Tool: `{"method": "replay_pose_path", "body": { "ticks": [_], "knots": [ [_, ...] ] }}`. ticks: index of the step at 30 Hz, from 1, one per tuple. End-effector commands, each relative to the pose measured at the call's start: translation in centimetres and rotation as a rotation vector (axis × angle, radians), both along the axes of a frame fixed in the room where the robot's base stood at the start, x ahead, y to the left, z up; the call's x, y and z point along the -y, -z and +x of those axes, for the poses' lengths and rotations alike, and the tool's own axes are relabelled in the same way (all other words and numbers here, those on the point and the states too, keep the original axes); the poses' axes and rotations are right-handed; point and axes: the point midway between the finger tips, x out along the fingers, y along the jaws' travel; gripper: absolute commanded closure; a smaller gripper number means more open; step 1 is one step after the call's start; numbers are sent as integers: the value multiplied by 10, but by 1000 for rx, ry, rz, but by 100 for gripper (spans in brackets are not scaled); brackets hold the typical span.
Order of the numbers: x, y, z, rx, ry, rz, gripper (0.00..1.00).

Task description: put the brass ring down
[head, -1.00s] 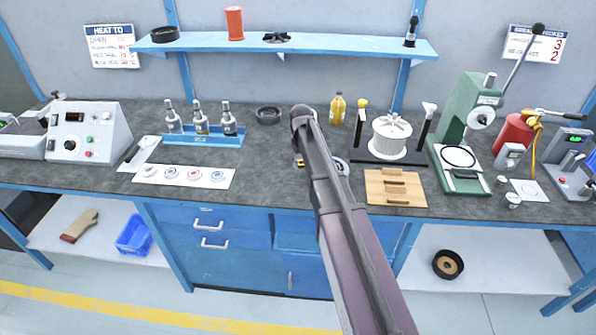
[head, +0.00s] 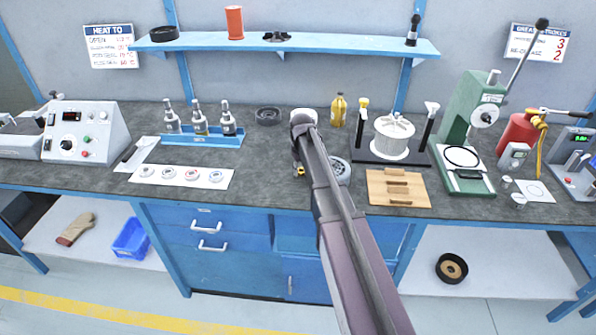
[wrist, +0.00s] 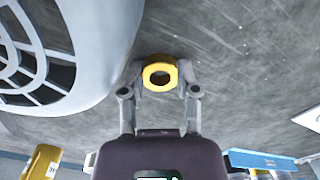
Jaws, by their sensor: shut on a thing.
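The brass ring (wrist: 159,73) is between the two fingertips of my gripper (wrist: 160,78) in the wrist view, with its hole facing the camera. My gripper is shut on it. The grey bench top lies beyond the ring; I cannot tell whether the ring touches it. In the head view the ring is a small yellow spot (head: 300,171) below my arm, which hides most of the gripper.
A grey grilled round part (wrist: 50,55) is close on the left in the wrist view, and right of the ring in the head view (head: 341,170). Bare bench lies left of the ring.

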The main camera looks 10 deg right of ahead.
Motion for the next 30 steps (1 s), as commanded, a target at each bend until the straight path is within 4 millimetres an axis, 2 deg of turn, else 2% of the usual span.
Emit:
{"method": "replay_pose_path", "body": {
  "ticks": [17,18,19,30],
  "knots": [
    [0,11,-3,-5,0,0,100],
    [0,12,-3,-5,0,0,51],
    [0,12,-3,-6,0,0,45],
    [0,11,-3,-5,1,0,45]
  ]
}}
